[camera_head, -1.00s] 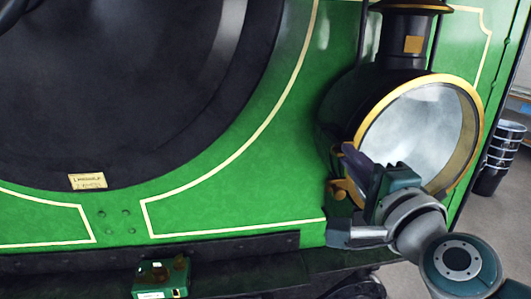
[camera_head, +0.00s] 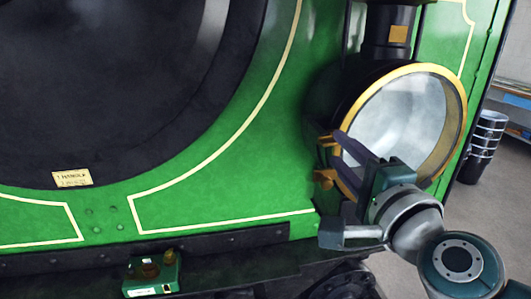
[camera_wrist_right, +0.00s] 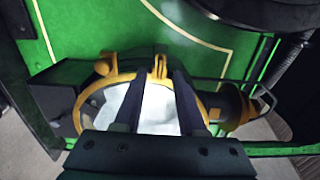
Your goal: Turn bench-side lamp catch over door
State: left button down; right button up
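The lamp (camera_head: 408,118) is a black round body on the green tram front, with a brass-rimmed glass door facing me. Two small brass fittings show at its left edge, an upper one (camera_head: 325,139) and a lower knob (camera_head: 323,179). My right gripper (camera_head: 338,138) reaches up from the lower right, its dark fingers at the upper fitting. In the right wrist view, the fingers (camera_wrist_right: 157,78) are apart, with an upright brass piece, apparently the catch (camera_wrist_right: 158,66), between their tips. I cannot tell whether they touch it. My left gripper is not in view.
A green box (camera_head: 152,274) sits on the dark ledge below. The big dark round door (camera_head: 120,80) with a small brass plate (camera_head: 72,178) is at left. A black ringed bin (camera_head: 484,148) and a bench (camera_head: 515,100) stand at right on open grey floor.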

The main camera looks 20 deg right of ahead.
jog(key=b+v, duration=0.2)
jog(key=v, duration=0.6)
jog(key=shift+s+a, duration=0.1)
jog(key=shift+a, duration=0.05)
jog(key=s+a+f+n+g+y, duration=0.2)
jog(key=a+f+n+g+y, duration=0.2)
jog(key=a+n+y, duration=0.6)
jog(key=s+d+f+n+g+h, duration=0.1)
jog(key=s+f+n+g+h, duration=0.2)
jog(key=s+n+g, duration=0.3)
jog(key=s+d+f+n+g+h, duration=0.1)
jog(key=s+f+n+g+h, duration=0.25)
jog(key=s+n, duration=0.35)
notch_tip(320, 180, up, 14)
jog(key=p, duration=1.4)
jog(key=shift+s+y, duration=0.3)
jog(key=shift+y, duration=0.05)
